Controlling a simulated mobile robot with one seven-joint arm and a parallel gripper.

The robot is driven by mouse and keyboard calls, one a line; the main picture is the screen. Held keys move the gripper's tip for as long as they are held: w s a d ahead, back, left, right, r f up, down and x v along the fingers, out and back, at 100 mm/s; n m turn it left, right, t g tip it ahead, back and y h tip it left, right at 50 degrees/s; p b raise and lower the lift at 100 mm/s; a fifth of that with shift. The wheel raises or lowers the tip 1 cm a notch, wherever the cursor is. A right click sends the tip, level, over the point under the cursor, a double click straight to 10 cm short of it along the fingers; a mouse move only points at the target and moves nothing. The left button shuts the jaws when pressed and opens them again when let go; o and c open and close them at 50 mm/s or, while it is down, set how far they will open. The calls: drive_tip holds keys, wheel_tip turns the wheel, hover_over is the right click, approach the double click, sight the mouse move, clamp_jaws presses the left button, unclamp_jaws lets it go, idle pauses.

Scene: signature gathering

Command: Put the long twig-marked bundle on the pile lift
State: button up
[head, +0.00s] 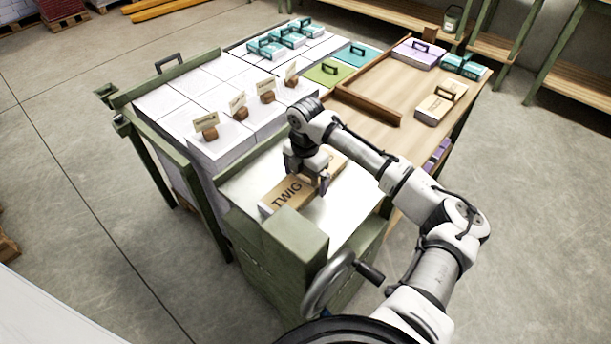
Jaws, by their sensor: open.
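The long twig-marked bundle (284,197) has a brown cover with "TWIG" on it. It lies on the pale top of a green stand with a hand wheel, which looks like the pile lift (345,214). My gripper (312,186) is open and points down over the middle of the bundle, with its fingers around or just above it. The gripper and wrist hide the bundle's middle, so I cannot tell whether the fingers touch it. The bundle's far end shows to the right behind the gripper.
White stacks with small name cards (238,112) stand to the left and behind. The wooden table (390,88) at right has a raised divider and another brown bundle (433,108). The hand wheel (328,283) stands in front.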

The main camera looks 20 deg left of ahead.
drive_tip(key=shift+r, duration=0.1)
wheel_tip(320, 180, up, 12)
drive_tip(key=shift+r+b, duration=0.1)
drive_tip(key=shift+b, duration=0.95)
